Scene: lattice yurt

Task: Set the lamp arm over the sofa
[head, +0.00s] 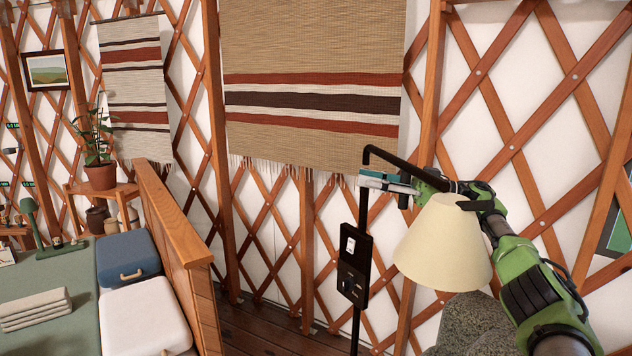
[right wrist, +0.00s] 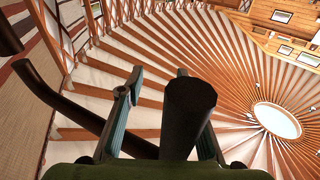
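The floor lamp has a black pole (head: 361,210), a black arm (head: 400,160) bent out to the right, and a cream shade (head: 443,245) hanging at its end. My right gripper (head: 385,182) is at the lamp arm, above and left of the shade. In the right wrist view its two fingers (right wrist: 158,75) stand apart, with a dark rod (right wrist: 45,88) crossing beside them and a thick dark piece (right wrist: 190,105) in front of the right finger. A gap shows beside the left finger. A grey speckled surface (head: 470,322), perhaps the sofa, is partly hidden behind the shade and my arm. My left gripper is out of view.
A black control box (head: 354,265) sits on the pole. A striped hanging (head: 310,90) covers the lattice wall behind. Bare floor (head: 260,325) shows between panel and pole.

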